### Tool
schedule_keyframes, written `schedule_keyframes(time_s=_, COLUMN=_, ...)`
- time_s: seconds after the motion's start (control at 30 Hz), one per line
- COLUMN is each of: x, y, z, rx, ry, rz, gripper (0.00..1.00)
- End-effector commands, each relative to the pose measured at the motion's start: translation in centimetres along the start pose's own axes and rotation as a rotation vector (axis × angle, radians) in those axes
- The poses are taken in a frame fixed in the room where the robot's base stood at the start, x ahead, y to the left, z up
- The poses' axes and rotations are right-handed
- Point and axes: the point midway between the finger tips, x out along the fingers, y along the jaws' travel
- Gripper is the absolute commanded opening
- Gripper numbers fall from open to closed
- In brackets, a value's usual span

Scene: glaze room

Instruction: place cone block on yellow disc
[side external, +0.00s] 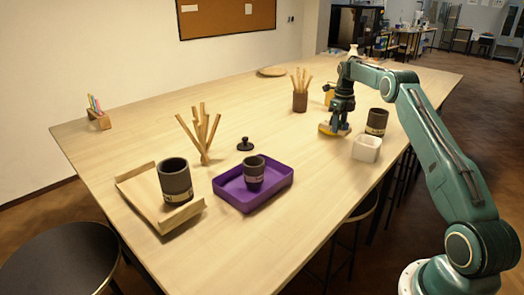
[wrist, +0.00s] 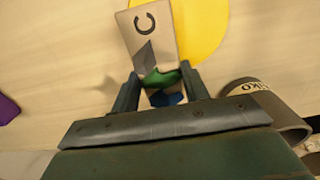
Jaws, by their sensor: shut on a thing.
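The cone block (wrist: 150,35) is a pale block with a dark letter C and grey, green and blue patches in the wrist view. My gripper (wrist: 160,88) is shut on it, one finger at each side. The yellow disc (wrist: 204,28) lies on the table; the block overlaps its left part in this view. In the side view my gripper (side external: 339,122) points down just over the yellow disc (side external: 325,130). The block is too small there to make out clearly, and I cannot tell whether it touches the disc.
A dark labelled cup (side external: 376,122) and a white square pot (side external: 367,149) stand close to the right of my gripper. A brown holder with sticks (side external: 300,101) is behind left. A purple tray (side external: 230,190) holds another dark cup (side external: 254,174). The table between is clear.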

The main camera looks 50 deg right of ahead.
Motion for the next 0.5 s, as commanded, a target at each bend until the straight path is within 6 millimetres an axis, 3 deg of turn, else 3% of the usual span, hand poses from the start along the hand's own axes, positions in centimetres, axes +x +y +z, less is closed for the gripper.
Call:
schedule_keyframes(time_s=0.23, x=0.30, y=0.00, z=0.00, rx=0.000, ry=0.000, rz=0.000, gripper=0.20)
schedule_keyframes(time_s=0.27, x=0.33, y=0.00, z=0.00, rx=0.000, ry=0.000, rz=0.000, gripper=0.49)
schedule_keyframes(time_s=0.33, x=0.31, y=0.00, z=0.00, rx=0.000, ry=0.000, rz=0.000, gripper=0.62)
schedule_keyframes(time_s=0.37, x=0.31, y=0.00, z=0.00, rx=0.000, ry=0.000, rz=0.000, gripper=0.67)
schedule_keyframes(time_s=0.5, x=0.30, y=0.00, z=0.00, rx=0.000, ry=0.000, rz=0.000, gripper=0.67)
